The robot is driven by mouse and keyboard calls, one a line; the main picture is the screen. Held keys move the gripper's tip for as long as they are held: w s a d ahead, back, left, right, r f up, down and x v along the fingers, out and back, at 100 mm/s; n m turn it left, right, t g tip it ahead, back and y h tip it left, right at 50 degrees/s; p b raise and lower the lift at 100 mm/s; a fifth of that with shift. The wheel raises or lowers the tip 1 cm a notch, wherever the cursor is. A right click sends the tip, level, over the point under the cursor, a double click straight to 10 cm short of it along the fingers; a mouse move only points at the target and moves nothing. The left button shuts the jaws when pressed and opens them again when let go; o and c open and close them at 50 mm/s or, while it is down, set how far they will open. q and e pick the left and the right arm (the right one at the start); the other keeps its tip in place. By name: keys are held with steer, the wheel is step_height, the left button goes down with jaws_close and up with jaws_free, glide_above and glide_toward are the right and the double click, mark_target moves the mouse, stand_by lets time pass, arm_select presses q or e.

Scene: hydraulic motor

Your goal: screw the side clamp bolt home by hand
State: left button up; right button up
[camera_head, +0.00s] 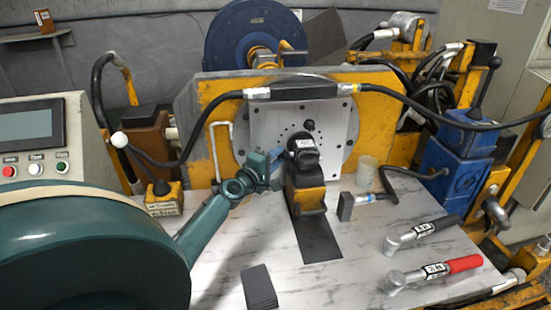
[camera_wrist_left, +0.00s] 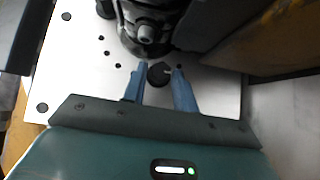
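The black hydraulic motor (camera_head: 303,150) sits on a yellow block in front of the light mounting plate (camera_head: 335,125); its dark end also shows in the left wrist view (camera_wrist_left: 150,30). My left gripper (camera_head: 274,167) reaches in to the motor's left side. In the left wrist view its two blue fingers (camera_wrist_left: 160,80) stand apart on either side of a dark round head (camera_wrist_left: 157,74), apparently the side clamp bolt, close to the plate. I see no clear grip on it. In the head view the gripper hides this bolt. My right gripper is out of view.
Two torque wrenches, one black-handled (camera_head: 425,232) and one red-handled (camera_head: 435,272), lie on the right of the table. A black hose (camera_head: 205,115) spans the plate. A dark block (camera_head: 259,287) lies in front.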

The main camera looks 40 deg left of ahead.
arm_select(q)
steer(key=shift+o, duration=1.2)
steer(key=shift+s, duration=0.1)
steer(key=s+d, duration=0.1)
steer(key=s, duration=1.2)
steer(key=shift+d+r, duration=0.15)
steer(key=shift+d, duration=0.05)
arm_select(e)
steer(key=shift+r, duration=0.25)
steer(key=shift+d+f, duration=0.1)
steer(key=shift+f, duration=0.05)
